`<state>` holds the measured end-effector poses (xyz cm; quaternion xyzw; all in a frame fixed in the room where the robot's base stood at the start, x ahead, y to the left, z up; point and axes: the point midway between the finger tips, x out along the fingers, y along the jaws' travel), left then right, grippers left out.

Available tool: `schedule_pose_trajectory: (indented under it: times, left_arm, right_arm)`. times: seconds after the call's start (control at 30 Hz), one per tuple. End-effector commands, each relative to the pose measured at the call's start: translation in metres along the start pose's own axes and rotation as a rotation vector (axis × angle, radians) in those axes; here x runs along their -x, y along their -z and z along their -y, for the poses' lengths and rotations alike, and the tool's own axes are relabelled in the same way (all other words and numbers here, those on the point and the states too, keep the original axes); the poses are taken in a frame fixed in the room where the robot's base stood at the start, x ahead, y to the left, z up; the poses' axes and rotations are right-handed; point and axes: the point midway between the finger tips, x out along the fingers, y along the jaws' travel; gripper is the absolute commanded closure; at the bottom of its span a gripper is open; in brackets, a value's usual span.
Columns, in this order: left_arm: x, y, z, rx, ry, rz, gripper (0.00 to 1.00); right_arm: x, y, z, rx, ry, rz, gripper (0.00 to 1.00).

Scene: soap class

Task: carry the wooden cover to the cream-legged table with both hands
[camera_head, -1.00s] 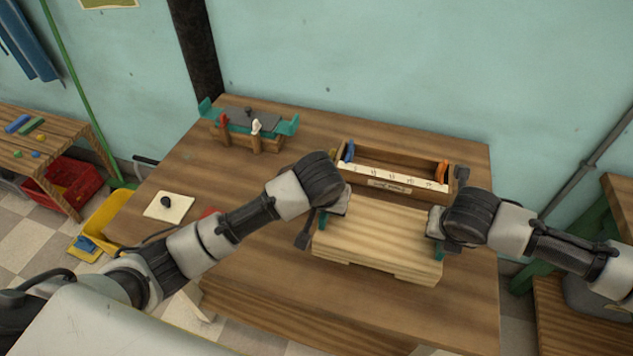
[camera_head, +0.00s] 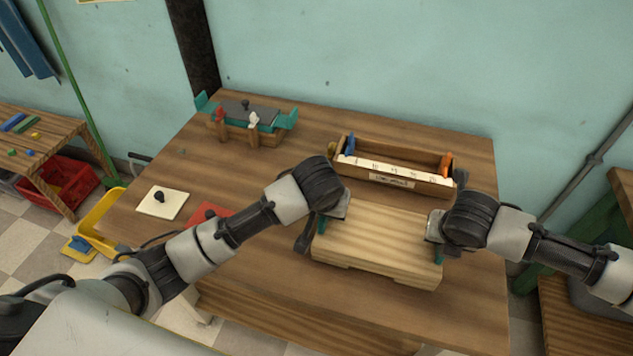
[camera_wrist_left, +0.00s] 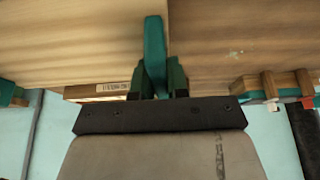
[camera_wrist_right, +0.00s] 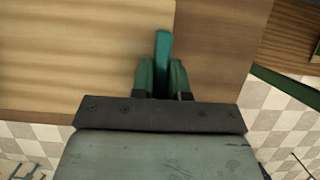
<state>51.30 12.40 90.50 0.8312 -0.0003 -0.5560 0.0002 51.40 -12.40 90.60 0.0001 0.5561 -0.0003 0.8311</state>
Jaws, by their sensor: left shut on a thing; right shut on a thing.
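The wooden cover (camera_head: 375,240) is a pale ribbed board with a teal handle at each end. It is over the front right of a brown wooden table (camera_head: 290,285); I cannot tell how far above it. A pale leg (camera_head: 200,312) shows below this table's front left. My left gripper (camera_head: 321,226) is shut on the cover's left handle, and this handle shows in the left wrist view (camera_wrist_left: 154,45). My right gripper (camera_head: 438,247) is shut on the right handle, also seen in the right wrist view (camera_wrist_right: 162,55). The fingertips are partly hidden in the head view.
A long wooden box (camera_head: 390,182) with a marked strip stands just behind the cover. A teal-ended holder (camera_head: 245,120) stands at the back left. A cream square (camera_head: 162,203) with a dark knob and a red piece (camera_head: 207,213) lie at the left. A green-legged table (camera_head: 540,270) is at right.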

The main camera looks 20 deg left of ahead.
Motion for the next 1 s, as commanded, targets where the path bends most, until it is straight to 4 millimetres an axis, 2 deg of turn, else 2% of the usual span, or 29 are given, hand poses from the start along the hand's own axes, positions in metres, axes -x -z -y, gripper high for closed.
schedule_pose_trajectory:
  times: [0.1, 0.13, 0.3, 0.57, 0.67, 0.77, 1.0]
  left_arm:
    - [-0.011, -0.004, 0.003, 0.003, 0.008, -0.001, 1.00]
    - [-0.011, -0.004, 0.003, 0.003, 0.008, 0.000, 0.84]
    - [-0.008, -0.003, 0.002, 0.002, 0.005, 0.000, 0.60]
    - [-0.007, -0.003, 0.001, 0.001, 0.002, 0.000, 0.60]
    - [0.000, -0.003, 0.000, 0.001, 0.001, -0.001, 0.60]
    - [0.014, -0.002, 0.000, 0.001, -0.001, -0.003, 0.60]
    - [0.066, -0.002, 0.000, 0.000, -0.001, -0.005, 0.60]
  right_arm:
    - [-0.012, 0.004, 0.003, -0.003, 0.008, 0.001, 1.00]
    - [-0.011, 0.004, 0.003, -0.003, 0.009, 0.000, 0.84]
    - [-0.008, 0.003, 0.002, -0.002, 0.006, 0.000, 0.60]
    - [-0.008, 0.003, 0.001, -0.001, 0.002, 0.000, 0.60]
    - [-0.007, 0.003, 0.001, -0.001, 0.002, 0.000, 0.60]
    - [-0.007, 0.003, 0.000, 0.000, 0.001, 0.000, 0.60]
    - [-0.007, 0.003, 0.000, 0.000, 0.001, 0.000, 0.60]
